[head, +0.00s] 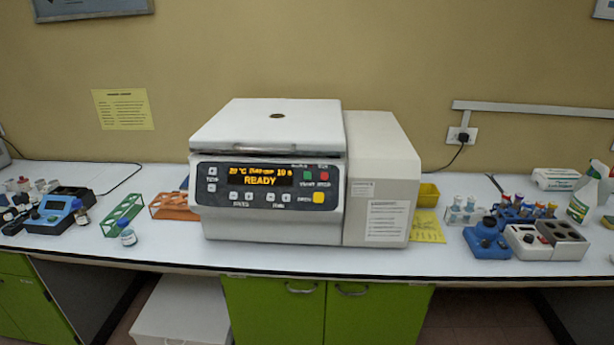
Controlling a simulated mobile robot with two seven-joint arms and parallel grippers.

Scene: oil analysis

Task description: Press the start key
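A white centrifuge (394,165) stands in the middle of the bench with its lid (268,126) down. Its dark front panel has a display (258,177) with amber text that reads READY. To the right of the display is a green key (309,175), with a red key (324,175) beside it. The small labels under these keys are hard to read; the green one appears to be the start key. A yellow key (319,197) sits below them. Neither of my grippers is in the head view, and nothing touches the panel.
A blue device (52,214) is further left. Right are tube racks (466,213), a blue mixer (487,241) and a heating block (548,241). The bench front before the centrifuge is clear.

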